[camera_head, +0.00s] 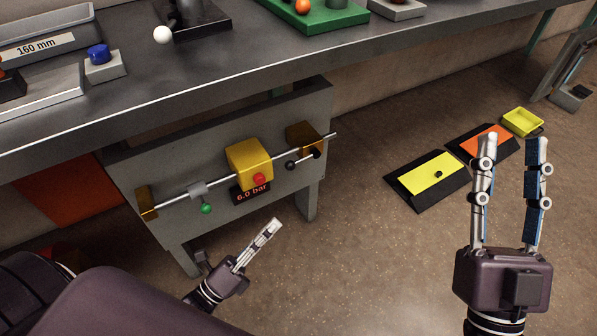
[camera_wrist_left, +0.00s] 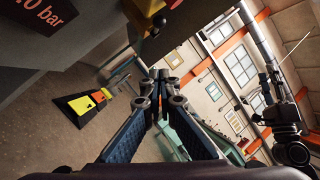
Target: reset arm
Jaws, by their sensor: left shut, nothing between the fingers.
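My left gripper (camera_head: 262,243) is shut and empty in the head view, low in front of the grey panel under the workbench. Its fingers point up and to the right, and they also show pressed together in the left wrist view (camera_wrist_left: 160,82). My right gripper (camera_head: 515,140) stands upright at the right of the head view. Its two fingers are apart, with only floor and a mat showing behind them. Neither gripper touches any object that I can see.
The grey panel (camera_head: 130,165) carries a rod with a yellow block (camera_head: 249,163), a green knob (camera_head: 206,208) and a "6.0 bar" display (camera_head: 251,194). The workbench (camera_head: 240,70) runs above. A black-and-yellow mat (camera_head: 428,178) and a yellow tray (camera_head: 523,122) lie on the floor. The floor between the grippers is clear.

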